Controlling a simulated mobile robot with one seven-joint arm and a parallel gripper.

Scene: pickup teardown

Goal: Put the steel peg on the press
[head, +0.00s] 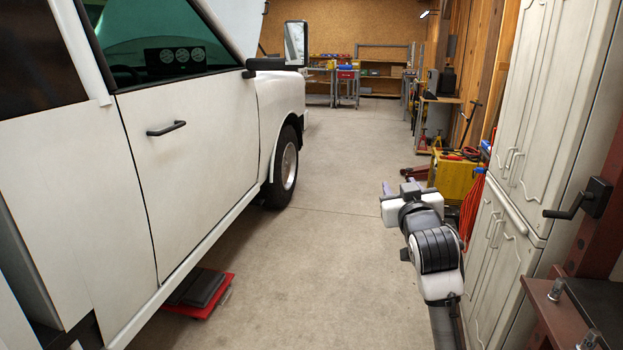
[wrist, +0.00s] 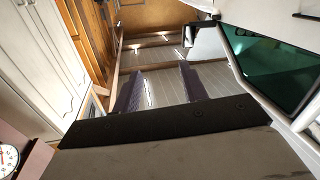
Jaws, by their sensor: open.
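My gripper (head: 406,188) is raised over the aisle in the middle of the head view, open, with nothing between its fingers. The wrist view shows its two fingers (wrist: 160,88) apart and empty. The dark red press (head: 592,230) stands at the right edge of the head view, cut off by the frame. Two short steel pegs show at it, one upright (head: 557,289) and one lower at the edge (head: 589,340); I cannot tell which is the task's. My gripper is well away from both, to the left and farther off. The wrist view shows no peg.
A white pickup (head: 190,130) fills the left side. A red creeper (head: 200,295) sits under its sill. White cabinets (head: 500,190) stand right of my arm, with a crank handle (head: 570,208) in front. A yellow box (head: 455,178) lies beyond. The concrete aisle (head: 320,220) is clear.

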